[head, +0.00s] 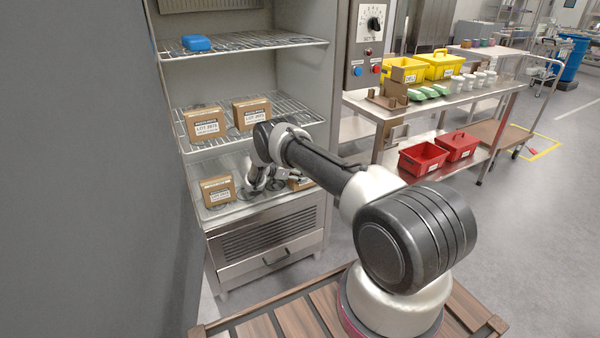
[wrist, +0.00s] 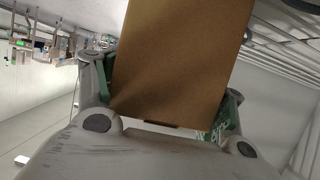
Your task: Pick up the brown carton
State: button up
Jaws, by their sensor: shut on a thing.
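In the wrist view a plain brown carton (wrist: 180,65) fills the space between the two fingers of my gripper (wrist: 168,95). The fingers press on its two sides. In the head view my gripper (head: 270,180) is inside the steel cabinet at the lower shelf, largely hidden by my arm. A part of a brown carton (head: 301,184) shows just right of it, mostly behind the arm; it looks like the held one. Another brown carton (head: 217,191) with a white label stands on the lower shelf to the left.
Two labelled brown cartons, left (head: 206,124) and right (head: 252,113), stand on the wire shelf above. A blue box (head: 196,43) lies on the top shelf. A steel cart (head: 465,105) with yellow and red bins stands to the right.

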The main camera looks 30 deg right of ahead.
jog(key=o, duration=1.5)
jog(key=shift+f, duration=0.1)
jog(key=v, duration=1.2)
